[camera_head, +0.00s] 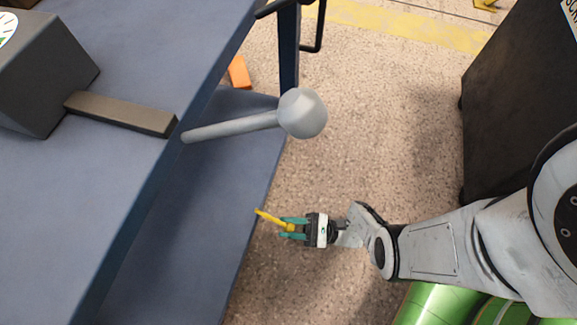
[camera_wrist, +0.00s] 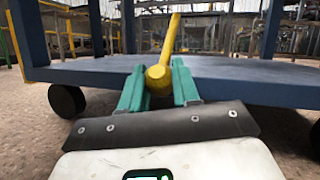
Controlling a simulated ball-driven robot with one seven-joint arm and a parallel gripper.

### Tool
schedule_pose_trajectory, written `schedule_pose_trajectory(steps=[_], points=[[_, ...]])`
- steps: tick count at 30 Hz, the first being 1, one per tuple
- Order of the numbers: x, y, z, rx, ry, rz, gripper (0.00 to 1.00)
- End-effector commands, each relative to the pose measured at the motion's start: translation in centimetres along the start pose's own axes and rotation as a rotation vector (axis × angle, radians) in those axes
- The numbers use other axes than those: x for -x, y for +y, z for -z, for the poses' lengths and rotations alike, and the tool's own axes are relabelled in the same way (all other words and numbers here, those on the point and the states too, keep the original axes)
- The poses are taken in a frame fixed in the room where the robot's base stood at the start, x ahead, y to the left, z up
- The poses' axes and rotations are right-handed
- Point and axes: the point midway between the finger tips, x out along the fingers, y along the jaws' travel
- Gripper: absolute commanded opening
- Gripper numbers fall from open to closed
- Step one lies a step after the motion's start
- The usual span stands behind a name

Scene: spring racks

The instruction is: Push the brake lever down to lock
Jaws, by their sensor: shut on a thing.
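A yellow lever (camera_head: 268,216) with a rounded end sits between my gripper's teal fingers at the edge of the blue cart's lower shelf (camera_head: 190,240). In the wrist view the yellow lever (camera_wrist: 158,78) points its round end at the camera, and its rod rises away above the shelf edge. My gripper (camera_head: 285,228) is shut on it; the fingers stand on either side in the wrist view (camera_wrist: 157,70). The lever's base is not clear. A separate grey lever with a ball knob (camera_head: 302,113) sticks out above, apart from my gripper.
The upper blue deck (camera_head: 160,45) carries a dark box (camera_head: 45,75) with a flat bar (camera_head: 122,113). A blue post (camera_head: 289,50) stands behind the knob. A dark cabinet (camera_head: 520,100) stands at right. Speckled floor (camera_head: 390,110) lies free between. The wrist view shows a black wheel (camera_wrist: 67,100).

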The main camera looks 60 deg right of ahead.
Motion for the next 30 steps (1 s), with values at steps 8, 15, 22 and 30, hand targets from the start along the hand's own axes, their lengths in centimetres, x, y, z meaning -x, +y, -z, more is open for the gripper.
schedule_pose_trajectory(steps=[8,15,22,30], points=[[0.02,0.28,-0.06,-0.002,-0.009,-0.006,0.00],[0.00,0.26,-0.09,-0.001,-0.010,-0.007,0.32],[0.01,0.16,-0.06,0.000,-0.008,-0.004,0.54],[0.00,0.07,-0.08,0.001,-0.007,-0.002,0.56]])
